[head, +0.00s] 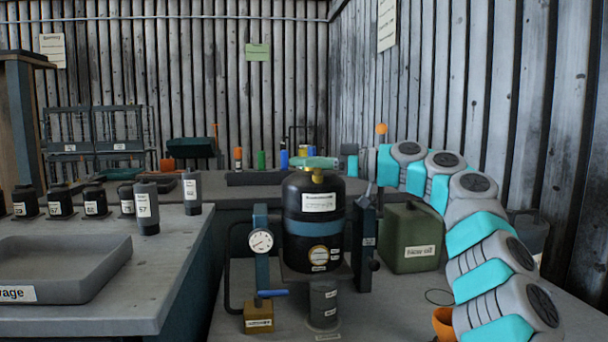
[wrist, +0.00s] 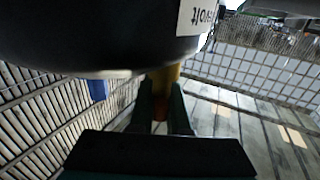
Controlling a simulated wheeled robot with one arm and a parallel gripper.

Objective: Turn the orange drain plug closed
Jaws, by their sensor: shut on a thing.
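The black housing (head: 300,205) with a blue band stands upright in a stand in the head view. Its dark curved body (wrist: 90,35) fills the upper left of the wrist view. A yellow fitting (wrist: 166,76) juts out beneath it, with the orange drain plug (wrist: 160,110) at its end. My gripper (wrist: 162,100) has its two dark fingers on either side of the plug and is shut on it. The fingers hide most of the plug, so its turn angle cannot be told.
A round gauge (head: 261,241) and a blue lever (head: 272,293) are at the housing's left. A green canister (head: 411,237) stands close on its right, beside my arm. An orange cup (head: 443,322) is at the lower right. A grey tray (head: 60,265) lies on the left bench.

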